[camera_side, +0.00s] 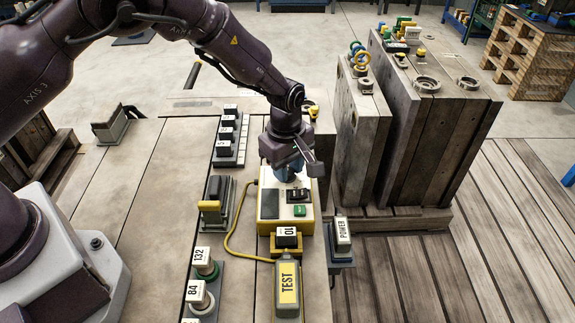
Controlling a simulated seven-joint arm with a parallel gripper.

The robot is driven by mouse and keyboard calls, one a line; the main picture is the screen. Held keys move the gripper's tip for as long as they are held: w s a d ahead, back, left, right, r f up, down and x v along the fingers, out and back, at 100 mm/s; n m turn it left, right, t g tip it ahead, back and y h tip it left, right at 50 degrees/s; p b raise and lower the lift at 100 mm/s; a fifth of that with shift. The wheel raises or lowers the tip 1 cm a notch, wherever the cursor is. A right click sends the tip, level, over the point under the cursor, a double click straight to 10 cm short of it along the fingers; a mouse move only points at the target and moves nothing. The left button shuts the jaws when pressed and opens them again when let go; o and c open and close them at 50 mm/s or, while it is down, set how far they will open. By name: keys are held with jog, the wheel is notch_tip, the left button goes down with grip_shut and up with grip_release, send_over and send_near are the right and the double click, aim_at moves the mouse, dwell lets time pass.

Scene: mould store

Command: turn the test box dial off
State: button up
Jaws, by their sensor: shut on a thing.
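The test box (309,222) is a cream and yellow case near the right edge of the wooden bench. Its top has a dark screen (269,204), a black switch-like part (296,196) and a green patch (299,211). My gripper (286,177) points down over the back of the box and is shut on the dial there. The dial and its pointer are mostly hidden by my gripper, so its setting cannot be read. A yellow block marked TEST (288,284) stands in front, near the end of a yellow cable.
A yellow-based part marked 10 (286,238) sits just in front of the box. A POWER-marked unit (342,234) is at the bench's right edge. A row of dark blocks (227,140) and a clamp-like part (215,200) stand left. Tall wooden moulds (358,130) rise close on the right.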

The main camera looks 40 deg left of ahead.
jog(key=shift+r, duration=0.1)
jog(key=o, duration=0.9)
notch_tip(320, 180, up, 13)
jog(key=shift+s+f, duration=0.1)
jog(key=shift+s, duration=0.05)
